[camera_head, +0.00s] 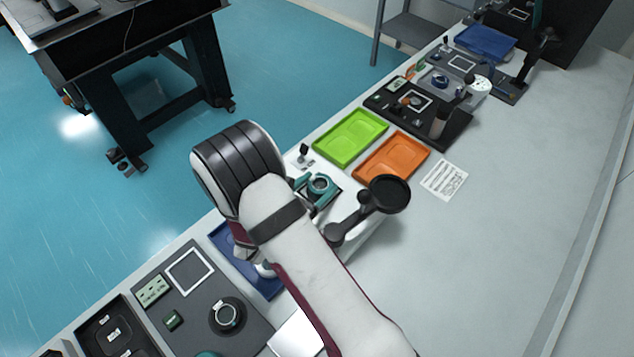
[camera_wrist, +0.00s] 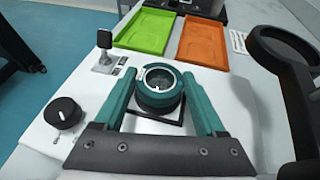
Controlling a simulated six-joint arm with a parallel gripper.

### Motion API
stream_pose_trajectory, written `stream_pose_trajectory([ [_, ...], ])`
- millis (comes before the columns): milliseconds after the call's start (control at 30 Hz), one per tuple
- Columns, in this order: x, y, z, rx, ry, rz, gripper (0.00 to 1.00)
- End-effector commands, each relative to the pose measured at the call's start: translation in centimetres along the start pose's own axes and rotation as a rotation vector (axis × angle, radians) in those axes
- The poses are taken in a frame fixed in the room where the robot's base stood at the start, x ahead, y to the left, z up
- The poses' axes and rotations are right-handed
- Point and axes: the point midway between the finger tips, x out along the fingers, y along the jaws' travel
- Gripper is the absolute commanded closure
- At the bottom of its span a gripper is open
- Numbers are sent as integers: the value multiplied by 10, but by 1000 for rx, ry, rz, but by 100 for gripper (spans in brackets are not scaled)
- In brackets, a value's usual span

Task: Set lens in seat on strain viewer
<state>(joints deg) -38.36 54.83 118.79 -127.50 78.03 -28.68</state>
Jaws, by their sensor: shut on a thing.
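My gripper (camera_wrist: 160,84) has its two teal fingers on either side of a lens (camera_wrist: 158,88) in a round dark teal ring. The fingers are shut on the ring. The lens is over the white strain viewer (camera_wrist: 236,95), with a dark square outline (camera_wrist: 170,119) around and below it, partly hidden by the ring. I cannot tell whether the ring touches the surface. In the head view, the lens (camera_head: 320,184) shows at the gripper's tip, above the viewer. The viewer's black round head (camera_head: 390,193) stands on an arm to the right.
A green tray (camera_head: 350,137) and an orange tray (camera_head: 391,159) lie just beyond the viewer. A black knob (camera_wrist: 63,113) and a small black switch (camera_wrist: 105,40) are at its left. A blue tray (camera_head: 268,285) lies under my arm.

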Motion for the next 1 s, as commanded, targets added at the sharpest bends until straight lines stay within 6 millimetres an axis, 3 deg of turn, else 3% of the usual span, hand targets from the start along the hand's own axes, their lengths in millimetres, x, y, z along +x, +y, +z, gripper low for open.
stream_pose_trajectory([
  [633,5,0,-11,-5,3,0,85],
  [667,5,0,-12,-6,4,0,22],
  [800,5,0,-13,-10,6,0,0],
  [1000,6,-1,-13,-11,7,-1,0],
])
